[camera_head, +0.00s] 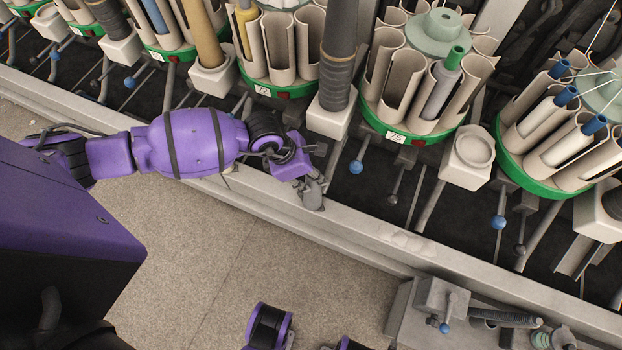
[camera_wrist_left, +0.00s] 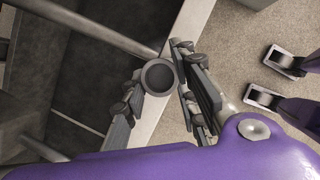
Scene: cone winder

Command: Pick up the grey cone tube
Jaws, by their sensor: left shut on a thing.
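My left gripper (camera_head: 314,190) is over the grey rail in front of the winder. In the left wrist view the left gripper (camera_wrist_left: 160,88) is shut on the grey cone tube (camera_wrist_left: 158,77), with fingers on both sides of it. The tube shows there end-on as a dark round opening with a grey rim. In the head view the tube is hard to tell apart from the grey fingers.
Behind the rail (camera_head: 270,192) stand green-based tube magazines (camera_head: 405,134) and an empty round holder (camera_head: 471,150). Blue-knobbed levers (camera_head: 356,167) stick out near my left gripper. A grey mechanism (camera_head: 443,298) sits at lower right. The floor (camera_head: 200,240) in front is bare.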

